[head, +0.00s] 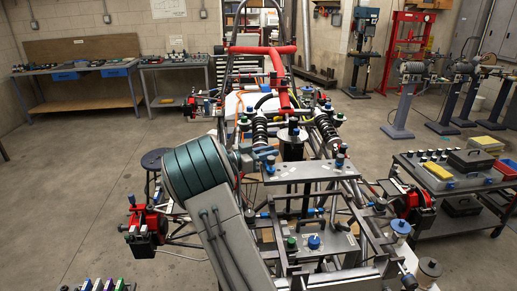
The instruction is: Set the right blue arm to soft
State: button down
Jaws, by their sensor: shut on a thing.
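A grey plate (313,168) lies across the middle of the tube chassis. A small blue arm (266,153) stands at its left end, and another blue part (340,161) stands upright at its right end. My arm reaches up from the bottom, and my gripper (255,157) is at the left blue part, seemingly shut on it. The jaws are small here and partly hidden by my wrist, so the exact grip is hard to see. No hard or soft marking can be read.
Two black coil-over shocks (326,131) and red padded tubes (276,75) stand behind the plate. A blue knob (313,241) sits on a grey box below it. A dark cart (462,181) with trays stands close on the right.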

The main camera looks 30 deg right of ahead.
dwell(0.3)
jog(key=c, duration=1.3)
grip_release()
jog(key=shift+a, duration=0.15)
jog(key=shift+a+f, duration=0.1)
jog(key=shift+a, duration=0.2)
jog(key=a+b, duration=0.3)
jog(key=a, duration=1)
jog(key=shift+w+b, duration=0.2)
jog(key=shift+b, duration=0.15)
